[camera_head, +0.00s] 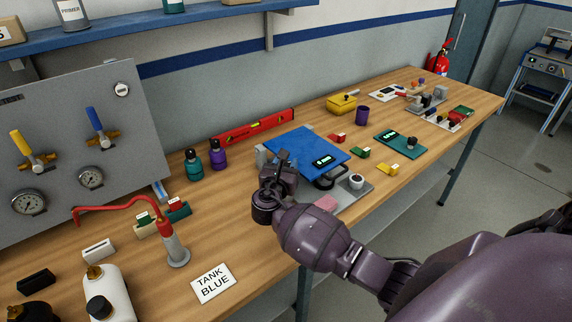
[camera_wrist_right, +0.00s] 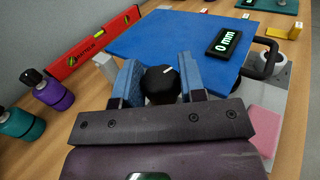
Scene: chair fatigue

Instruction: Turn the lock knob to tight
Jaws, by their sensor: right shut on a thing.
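The lock knob (camera_wrist_right: 160,86) is a black round knob with a short white mark on top, seen in the right wrist view. It sits at the near edge of a blue panel (camera_wrist_right: 180,35), which carries a black display (camera_wrist_right: 228,41) reading "0 mm". My right gripper (camera_wrist_right: 158,80) has its two blue-padded fingers on either side of the knob, shut on it. In the head view my right gripper (camera_head: 283,160) is at the left front of the blue panel (camera_head: 305,148) and hides the knob. My left gripper is not in view.
A black handle and a white roller (camera_head: 357,181) stand right of the panel, near a pink block (camera_head: 326,203). A red level (camera_head: 254,128) lies behind. Teal and purple bottles (camera_head: 218,155) stand to the left. A teal board (camera_head: 401,145) lies farther right.

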